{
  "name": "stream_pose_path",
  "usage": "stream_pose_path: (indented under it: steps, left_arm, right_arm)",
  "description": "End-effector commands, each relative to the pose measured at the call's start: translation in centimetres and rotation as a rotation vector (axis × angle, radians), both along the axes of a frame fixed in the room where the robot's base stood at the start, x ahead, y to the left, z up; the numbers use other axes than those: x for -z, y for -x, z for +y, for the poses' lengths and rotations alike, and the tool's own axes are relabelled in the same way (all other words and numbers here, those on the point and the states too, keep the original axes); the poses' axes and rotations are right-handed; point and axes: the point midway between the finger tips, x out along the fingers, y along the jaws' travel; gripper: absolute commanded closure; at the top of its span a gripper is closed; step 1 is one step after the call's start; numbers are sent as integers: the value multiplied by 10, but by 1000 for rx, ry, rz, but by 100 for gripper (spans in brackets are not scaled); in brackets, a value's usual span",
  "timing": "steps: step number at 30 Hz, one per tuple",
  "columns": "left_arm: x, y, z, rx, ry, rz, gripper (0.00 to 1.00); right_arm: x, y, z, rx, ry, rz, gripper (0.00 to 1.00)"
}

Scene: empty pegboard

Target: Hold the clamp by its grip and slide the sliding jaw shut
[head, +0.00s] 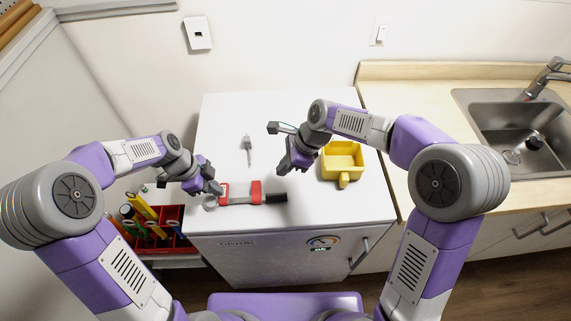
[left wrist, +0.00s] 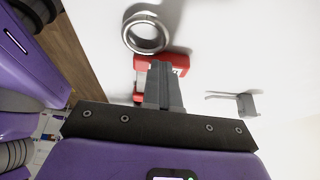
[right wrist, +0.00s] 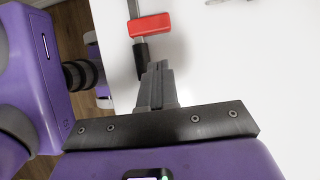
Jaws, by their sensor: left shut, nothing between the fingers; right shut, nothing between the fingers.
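The clamp lies flat on the white top, with a red fixed jaw (head: 225,193) at its left end, a grey bar (head: 240,200), a red sliding jaw (head: 256,191) and a black grip (head: 276,198) at its right end. A gap shows between the two jaws. My left gripper (head: 216,189) is shut and empty above the fixed jaw, which its fingers partly hide in the left wrist view (left wrist: 172,63). My right gripper (head: 284,170) is shut and empty, above and behind the grip. The right wrist view shows the sliding jaw (right wrist: 150,25) and grip (right wrist: 141,60) ahead of its fingers.
A metal ring (left wrist: 146,33) lies beside the fixed jaw. A small grey hook (head: 248,150) lies farther back. A yellow bin (head: 342,160) stands to the right. A red tool box (head: 172,243) sits lower left, beyond the white top's edge. The front right of the top is clear.

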Motion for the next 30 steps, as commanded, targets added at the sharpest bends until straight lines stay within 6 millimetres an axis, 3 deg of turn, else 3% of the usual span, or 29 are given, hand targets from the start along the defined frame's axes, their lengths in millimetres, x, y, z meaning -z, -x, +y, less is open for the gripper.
stream_pose_path:
  steps: [21,30]
  left_arm:
    - [3,0,0,0,-2,2,100]
    - [3,0,0,0,-2,2,100]
  right_arm:
    - [60,1,30,0,0,-1,100]
    - [76,2,39,0,0,-1,100]
